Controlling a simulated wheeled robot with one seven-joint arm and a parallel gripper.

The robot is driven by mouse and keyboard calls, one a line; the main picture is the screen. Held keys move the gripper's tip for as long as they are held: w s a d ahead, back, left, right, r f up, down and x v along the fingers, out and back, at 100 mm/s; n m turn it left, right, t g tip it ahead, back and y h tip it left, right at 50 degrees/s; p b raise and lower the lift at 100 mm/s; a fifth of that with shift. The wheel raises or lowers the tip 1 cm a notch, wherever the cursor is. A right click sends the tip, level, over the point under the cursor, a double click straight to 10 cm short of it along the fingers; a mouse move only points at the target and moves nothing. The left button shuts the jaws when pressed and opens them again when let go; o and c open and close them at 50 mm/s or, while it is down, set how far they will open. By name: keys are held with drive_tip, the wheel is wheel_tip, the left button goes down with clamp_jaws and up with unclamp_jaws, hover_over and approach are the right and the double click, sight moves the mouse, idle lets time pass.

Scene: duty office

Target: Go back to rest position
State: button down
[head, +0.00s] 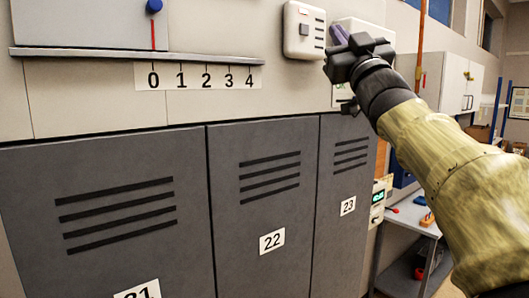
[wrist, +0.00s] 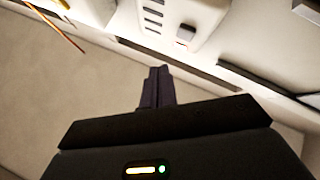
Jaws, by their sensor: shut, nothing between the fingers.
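My gripper (head: 338,36) is at the upper right of the head view, at the end of my raised arm. It points up and to the left, near the white wall box. In the wrist view the fingers of my gripper (wrist: 157,72) are together and hold nothing. A white box with a grey button (head: 303,30) is on the wall just left of my gripper, and it also shows in the wrist view (wrist: 185,35). I cannot tell whether the fingers touch anything, but they look apart from the box.
Grey lockers numbered 22 (head: 272,241) and 23 (head: 347,206) stand below. A ledge (head: 130,51) with a 0 to 4 scale (head: 201,77) and a blue-knobbed slider (head: 154,7) is at the upper left. A side table (head: 412,217) stands at the right.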

drive_tip(key=w+d+f+m+g+h+b, duration=0.1)
drive_tip(key=w+f+m+g+h+b, duration=0.2)
drive_tip(key=f, duration=0.8)
drive_tip(key=w+d+f+m+g+h, duration=0.1)
drive_tip(key=w+f+m+g+h, duration=0.2)
drive_tip(key=f, duration=0.9)
wheel_tip(320, 180, down, 20)
drive_tip(key=f+g+h+b, duration=0.1)
drive_tip(key=g+h+b, duration=0.1)
drive_tip(key=g+b, duration=0.15)
drive_tip(key=s+a+f+m+g+b, duration=0.1)
drive_tip(key=s+f+g, duration=0.4)
drive_tip(key=f, duration=0.6)
drive_tip(key=s+f+g+b, duration=0.1)
drive_tip(key=s+f+g, duration=0.2)
drive_tip(key=s+f, duration=0.6)
drive_tip(key=s+a+f+g+b, duration=0.2)
drive_tip(key=s+f+g, duration=0.3)
drive_tip(key=s+f, duration=0.7)
wheel_tip(320, 180, down, 2)
drive_tip(key=shift+f+y, duration=0.25)
drive_tip(key=shift+y, duration=0.15)
drive_tip(key=shift+a, duration=0.1)
